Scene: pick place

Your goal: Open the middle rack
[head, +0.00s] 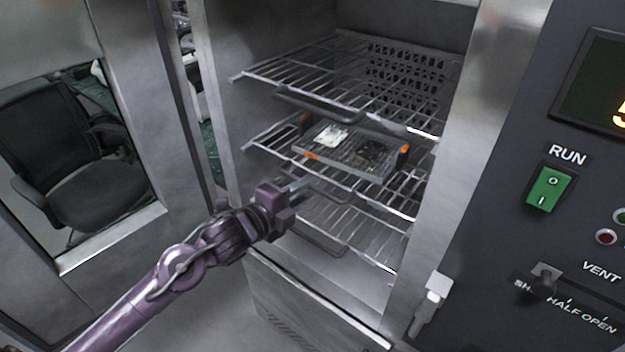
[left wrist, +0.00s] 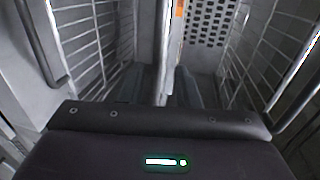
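The middle rack (head: 268,142) is a wire shelf inside the open steel oven, with a dark handle bar under its front edge. A flat tray-like device (head: 345,155) with orange corner pieces lies on it. My left gripper (head: 302,184) is at the front of the middle rack, by its handle. In the left wrist view, the two dark fingers (left wrist: 165,88) stand apart, with the rack's edge-on front (left wrist: 163,60) between them. The gripper looks open; whether it touches the handle I cannot tell. My right gripper is not in view.
The upper rack (head: 290,72) and the lower rack (head: 345,232) sit above and below, each with a handle. The open oven door (head: 160,100) stands at the left. A control panel (head: 560,130) with a green RUN switch (head: 549,188) is at the right.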

